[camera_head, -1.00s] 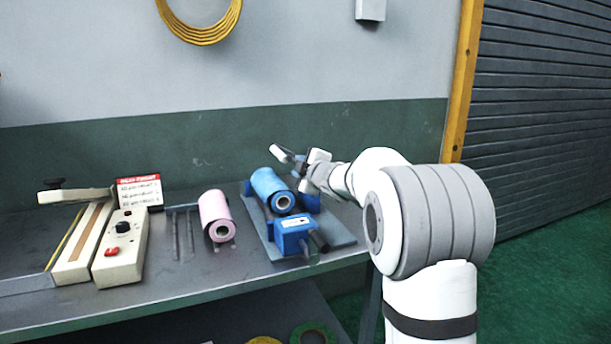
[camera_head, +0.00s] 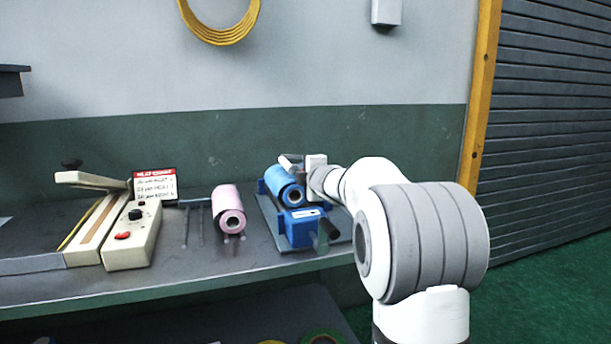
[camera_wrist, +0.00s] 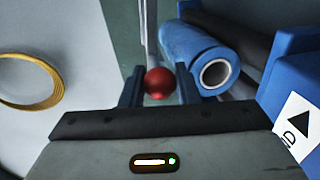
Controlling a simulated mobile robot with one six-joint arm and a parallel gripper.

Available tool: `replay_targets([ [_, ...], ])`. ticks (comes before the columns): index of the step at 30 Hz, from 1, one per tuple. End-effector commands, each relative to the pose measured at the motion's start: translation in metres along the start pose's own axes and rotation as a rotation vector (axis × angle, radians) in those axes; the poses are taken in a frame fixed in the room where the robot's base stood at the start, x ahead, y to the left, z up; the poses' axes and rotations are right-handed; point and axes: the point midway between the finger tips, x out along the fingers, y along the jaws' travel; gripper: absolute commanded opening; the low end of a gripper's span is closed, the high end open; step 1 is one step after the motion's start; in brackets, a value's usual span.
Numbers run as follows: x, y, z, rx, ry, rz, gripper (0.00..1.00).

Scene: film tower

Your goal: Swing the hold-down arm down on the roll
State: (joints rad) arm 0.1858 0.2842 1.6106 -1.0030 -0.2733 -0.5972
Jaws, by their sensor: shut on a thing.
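The blue roll (camera_head: 278,184) lies in a blue machine (camera_head: 301,229) on the bench. In the wrist view the roll (camera_wrist: 193,48) is just right of my fingers, its white core facing me. The hold-down arm (camera_wrist: 150,32) shows there as a thin metal bar ending in a red ball knob (camera_wrist: 159,83). My gripper (camera_wrist: 158,88) is shut on this knob, with one dark finger on each side. In the head view my gripper (camera_head: 293,163) is at the top of the roll. I cannot tell whether the bar touches the roll.
A pink roll (camera_head: 229,208) lies left of the machine. A beige sealer (camera_head: 133,236) and a red-and-white sign (camera_head: 155,186) stand further left. The machine's dark handle (camera_head: 327,232) sticks out at its front right. The wall (camera_head: 240,140) is close behind the bench.

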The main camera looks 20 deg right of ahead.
Motion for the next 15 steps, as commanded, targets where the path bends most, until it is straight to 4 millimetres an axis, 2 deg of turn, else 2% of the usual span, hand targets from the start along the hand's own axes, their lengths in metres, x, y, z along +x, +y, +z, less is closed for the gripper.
replay_targets([
  [6,-0.0003,0.0028,0.0008,0.0,0.001,0.006,0.0],
  [7,-0.0003,0.003,0.0009,0.0,0.001,0.006,0.31],
  [13,-0.0006,0.0031,0.002,0.001,0.0,0.006,0.47],
  [15,-0.0007,0.0031,0.0023,0.001,-0.001,0.006,0.49],
])
